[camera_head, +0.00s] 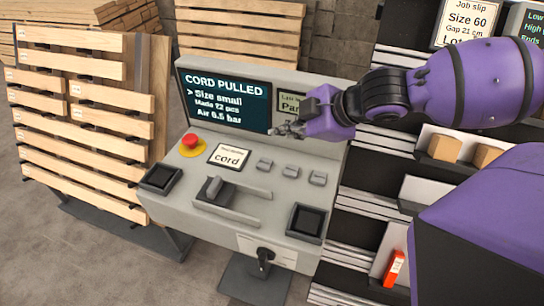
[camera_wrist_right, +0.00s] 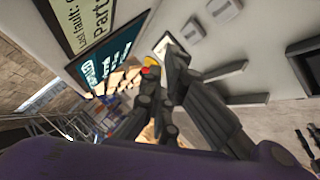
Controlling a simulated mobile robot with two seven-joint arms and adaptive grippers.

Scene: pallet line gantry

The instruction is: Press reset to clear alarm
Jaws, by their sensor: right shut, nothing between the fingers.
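A grey control console (camera_head: 232,228) stands in the middle of the head view. Its screen (camera_head: 226,99) reads "CORD PULLED", "Size small", "Made 72 pcs", "Air 6.5 bar". A red mushroom button (camera_head: 190,141) on a yellow base sits at the panel's upper left. A card reading "cord" (camera_head: 229,156) is right of it. Several small grey buttons (camera_head: 290,170) are in a row further right; their labels cannot be read. My right gripper (camera_head: 275,130) is shut and empty, in front of the screen's lower right. Its fingers also show in the right wrist view (camera_wrist_right: 160,75). My left gripper is out of view.
A black rotary knob (camera_head: 265,282) is on the front. Wooden slats (camera_head: 75,120) stand left. Shelves with blocks (camera_head: 444,148) and a red-orange item (camera_head: 394,268) are right.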

